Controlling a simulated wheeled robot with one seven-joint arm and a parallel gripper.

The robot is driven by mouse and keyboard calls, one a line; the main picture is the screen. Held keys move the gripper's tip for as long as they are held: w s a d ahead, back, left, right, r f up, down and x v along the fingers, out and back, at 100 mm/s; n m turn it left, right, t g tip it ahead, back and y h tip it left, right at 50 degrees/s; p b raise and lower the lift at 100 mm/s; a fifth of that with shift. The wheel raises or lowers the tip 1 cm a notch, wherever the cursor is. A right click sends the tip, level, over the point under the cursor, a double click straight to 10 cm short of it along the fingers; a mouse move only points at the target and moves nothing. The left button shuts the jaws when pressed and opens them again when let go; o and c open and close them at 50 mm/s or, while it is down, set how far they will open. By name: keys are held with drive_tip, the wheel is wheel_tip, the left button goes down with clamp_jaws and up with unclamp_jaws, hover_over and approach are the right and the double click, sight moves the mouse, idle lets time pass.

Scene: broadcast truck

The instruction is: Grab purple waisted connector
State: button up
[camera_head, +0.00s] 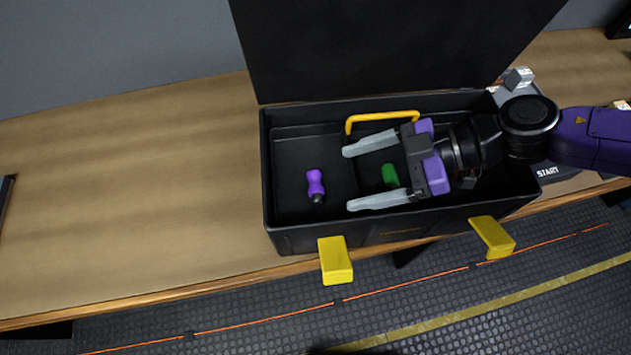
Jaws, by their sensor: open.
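The purple waisted connector (315,183) lies in the left compartment of the open black case (285,242). It narrows in the middle and has a dark end towards the front. My gripper (347,178) reaches in from the right with its two pale fingers spread wide. The fingers point left, and their tips are a little right of the connector. Nothing is held between them. A green object (389,174) shows between the fingers, lower in the case and partly hidden by the gripper.
The case's black lid (390,50) stands open at the back. A yellow handle (380,116) arches inside the case near the fingers. Yellow latches (335,262) stick out at the front. A grey device marked START (547,172) is on the right. The wooden bench (130,190) is clear on the left.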

sight(315, 184)
drive_tip(key=shift+p+x, duration=0.95)
drive_tip(key=shift+x, duration=2.55)
drive_tip(key=shift+w, duration=0.15)
drive_tip(key=c, duration=1.4)
drive_tip(key=shift+c, duration=0.2)
drive_tip(key=shift+r, duration=0.1)
